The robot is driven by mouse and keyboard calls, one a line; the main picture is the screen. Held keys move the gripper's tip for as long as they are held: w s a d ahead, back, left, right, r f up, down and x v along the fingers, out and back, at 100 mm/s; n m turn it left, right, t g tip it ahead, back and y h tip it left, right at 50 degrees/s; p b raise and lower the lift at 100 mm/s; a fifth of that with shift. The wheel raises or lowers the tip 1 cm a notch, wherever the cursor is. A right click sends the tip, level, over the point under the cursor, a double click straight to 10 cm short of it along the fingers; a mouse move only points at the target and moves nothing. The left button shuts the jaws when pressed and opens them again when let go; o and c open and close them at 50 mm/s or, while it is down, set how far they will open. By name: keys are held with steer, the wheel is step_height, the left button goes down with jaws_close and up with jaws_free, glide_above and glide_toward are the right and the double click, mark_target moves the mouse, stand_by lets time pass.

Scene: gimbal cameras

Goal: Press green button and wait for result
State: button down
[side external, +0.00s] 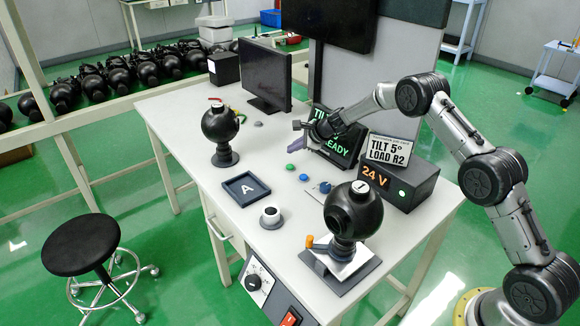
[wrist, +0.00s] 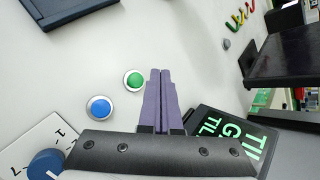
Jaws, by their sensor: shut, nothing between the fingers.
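The green button (side external: 290,167) is a small round cap in a pale ring on the white table, left of the display. It also shows in the wrist view (wrist: 134,80). A blue button (side external: 303,178) sits beside it, also in the wrist view (wrist: 98,108). My gripper (side external: 296,149) is above the table, by the display and near the green button. In the wrist view its purple fingers (wrist: 161,72) are together and empty, their tips just right of the green button. A display (side external: 338,135) shows green text, "TIL…" and "…EADY", partly hidden behind my gripper.
A black gimbal camera (side external: 353,212) stands on a tilted plate at the front right, another (side external: 221,130) at the back left. A tray marked A (side external: 246,189), a white-topped knob (side external: 270,215), a 24 V box (side external: 412,187) and a "TILT 5° LOAD R2" card (side external: 388,152) are nearby.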

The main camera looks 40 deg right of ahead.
mark_target(293, 168)
steer(key=shift+f, duration=1.75)
steer(key=shift+f, duration=0.1)
stand_by(0.6)
steer(key=shift+f, duration=0.35)
steer(key=shift+f, duration=0.45)
stand_by(0.9)
steer(key=shift+r, duration=0.85)
steer(key=shift+r, duration=0.1)
steer(key=shift+r, duration=2.45)
